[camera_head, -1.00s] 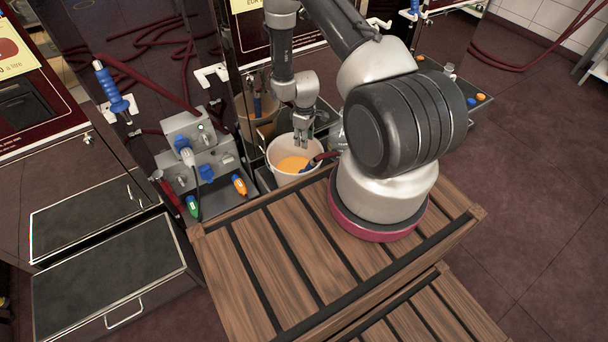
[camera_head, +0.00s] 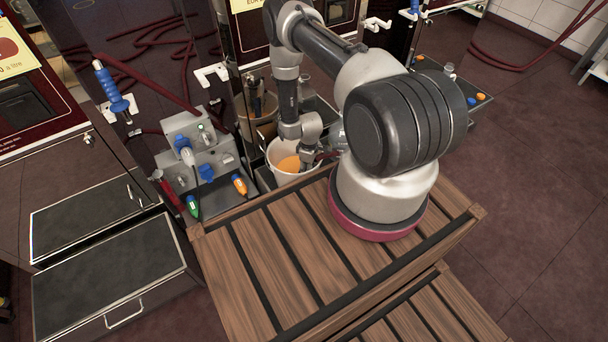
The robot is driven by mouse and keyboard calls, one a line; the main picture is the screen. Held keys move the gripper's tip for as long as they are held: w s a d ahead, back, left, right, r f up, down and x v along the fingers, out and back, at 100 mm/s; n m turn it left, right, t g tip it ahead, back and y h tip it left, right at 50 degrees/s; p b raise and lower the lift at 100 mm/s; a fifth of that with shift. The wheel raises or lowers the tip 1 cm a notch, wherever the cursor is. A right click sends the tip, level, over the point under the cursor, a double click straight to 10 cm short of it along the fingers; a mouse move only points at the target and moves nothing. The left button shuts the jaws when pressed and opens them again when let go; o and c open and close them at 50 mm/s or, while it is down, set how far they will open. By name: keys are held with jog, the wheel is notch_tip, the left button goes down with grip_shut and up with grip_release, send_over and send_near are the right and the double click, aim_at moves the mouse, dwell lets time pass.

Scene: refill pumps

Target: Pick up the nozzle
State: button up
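A white bucket (camera_head: 274,158) with orange liquid (camera_head: 289,164) stands just beyond the far edge of my wooden deck. My gripper (camera_head: 307,164) points down at the right side of the bucket's mouth. The nozzle at that rim is mostly hidden behind the gripper; a bit of dark red hose (camera_head: 326,156) shows beside it. The fingers are small and dark here, so I cannot tell whether they are open or shut on it. Another nozzle, with a blue grip (camera_head: 111,88), hangs on the pump front at the left.
A grey socket box (camera_head: 200,160) with blue plugs stands left of the bucket. Green (camera_head: 192,206) and orange (camera_head: 239,184) connectors lie near it. Pump cabinets close off the back. The floor at right is clear.

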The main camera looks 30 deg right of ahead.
grip_shut()
jog(key=shift+r, duration=0.1)
notch_tip(320, 180, up, 23)
jog(key=shift+r, duration=0.2)
dwell(0.8)
